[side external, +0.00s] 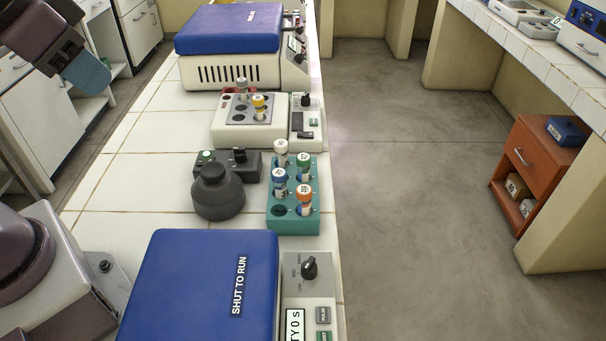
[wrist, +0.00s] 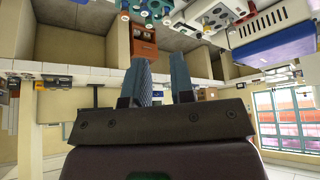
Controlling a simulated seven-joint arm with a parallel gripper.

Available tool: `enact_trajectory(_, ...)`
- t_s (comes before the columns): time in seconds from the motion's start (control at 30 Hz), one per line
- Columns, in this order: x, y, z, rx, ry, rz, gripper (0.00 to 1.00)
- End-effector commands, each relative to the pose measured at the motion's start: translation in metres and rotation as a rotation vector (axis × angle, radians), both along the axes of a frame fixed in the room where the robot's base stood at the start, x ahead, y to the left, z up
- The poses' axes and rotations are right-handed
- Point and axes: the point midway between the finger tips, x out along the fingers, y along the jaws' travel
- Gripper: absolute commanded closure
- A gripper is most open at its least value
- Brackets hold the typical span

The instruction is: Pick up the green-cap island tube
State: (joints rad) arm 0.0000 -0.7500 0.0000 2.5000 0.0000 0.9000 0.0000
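The green-cap tube (side external: 303,167) stands upright in the teal rack (side external: 309,222) on the white tiled bench, in the back right of the rack in the side view. White-cap, blue-cap and orange-cap tubes stand close around it. My gripper (side external: 88,72) is at the top left of the side view, well away from the rack and above the bench's left side. In the wrist view its two blue fingers (wrist: 161,68) are apart with nothing between them. The rack shows only partly at the top edge of the wrist view, and I cannot pick out the green cap there.
A dark rounded device (side external: 218,192) stands just left of the rack. A blue-lidded machine (side external: 200,285) is in front, and another (side external: 228,30) is at the back. A white block unit (side external: 228,135) holds a grey-cap and a yellow-cap tube. The bench's right edge is close to the rack.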

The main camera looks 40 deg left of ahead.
Motion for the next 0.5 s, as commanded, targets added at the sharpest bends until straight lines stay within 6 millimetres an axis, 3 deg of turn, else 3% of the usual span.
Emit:
enact_trajectory(0.03,0.0000,0.0000,0.0000,0.000,0.000,0.000,0.66)
enact_trajectory(0.13,0.0000,0.0000,0.0000,0.000,0.000,0.000,0.43)
enact_trajectory(0.17,0.0000,0.0000,0.0000,0.000,0.000,0.000,0.39)
enact_trajectory(0.5,0.0018,-0.0018,-0.0063,0.000,0.032,-0.009,0.39)
